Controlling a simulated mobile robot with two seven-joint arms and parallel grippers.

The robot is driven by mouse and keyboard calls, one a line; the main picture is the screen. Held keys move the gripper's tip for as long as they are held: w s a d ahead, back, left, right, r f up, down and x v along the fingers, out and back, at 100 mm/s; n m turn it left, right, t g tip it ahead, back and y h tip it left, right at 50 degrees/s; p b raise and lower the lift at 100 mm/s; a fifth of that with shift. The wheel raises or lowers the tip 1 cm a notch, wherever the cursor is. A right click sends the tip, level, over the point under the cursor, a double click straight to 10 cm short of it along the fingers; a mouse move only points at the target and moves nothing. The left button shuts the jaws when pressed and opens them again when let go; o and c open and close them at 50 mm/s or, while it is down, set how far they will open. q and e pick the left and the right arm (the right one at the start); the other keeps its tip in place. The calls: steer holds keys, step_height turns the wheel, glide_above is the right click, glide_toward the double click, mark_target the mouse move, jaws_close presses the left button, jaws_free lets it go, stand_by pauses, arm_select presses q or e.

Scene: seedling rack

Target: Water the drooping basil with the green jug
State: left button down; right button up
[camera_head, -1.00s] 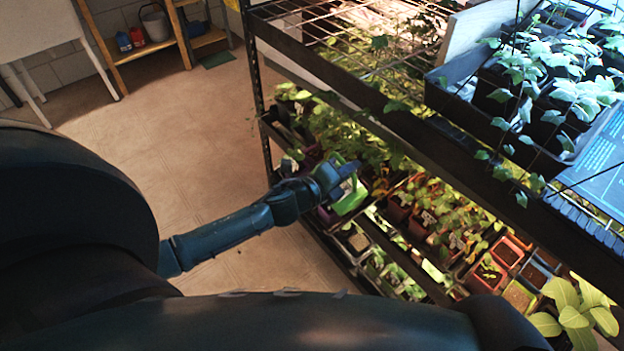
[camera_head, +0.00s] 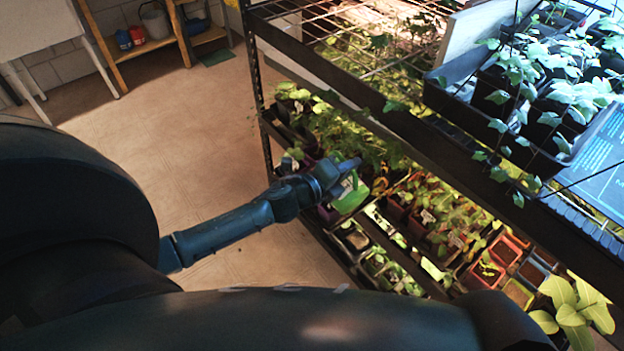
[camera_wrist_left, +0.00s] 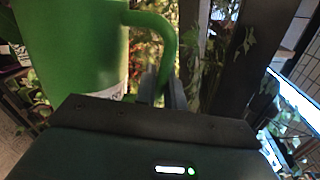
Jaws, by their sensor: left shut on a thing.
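The green jug (camera_head: 350,197) is at the front edge of the seedling rack, among the plants of the middle shelf. It fills the upper left of the left wrist view (camera_wrist_left: 75,50), with its handle on the right side. My left gripper (camera_head: 343,172) is shut on the jug's handle; the fingers (camera_wrist_left: 160,88) show at the handle's lower end. A pale label shows on the jug's side. I cannot tell which plant is the drooping basil among the crowded leafy pots (camera_head: 345,135). My right gripper is not in view.
The rack's dark upper shelf edge (camera_head: 440,143) runs just above and beyond the jug, and an upright post (camera_head: 259,95) stands at its left end. Trays of ivy-like plants sit above. Small pots (camera_head: 507,250) fill the lower shelf. Floor (camera_head: 170,150) to the left is clear.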

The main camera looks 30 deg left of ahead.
arm_select(q)
steer(key=shift+w+a+r+n+p, duration=0.15)
steer(key=shift+a+r+n+p, duration=0.15)
steer(key=shift+a+r+p, duration=0.2)
stand_by(0.4)
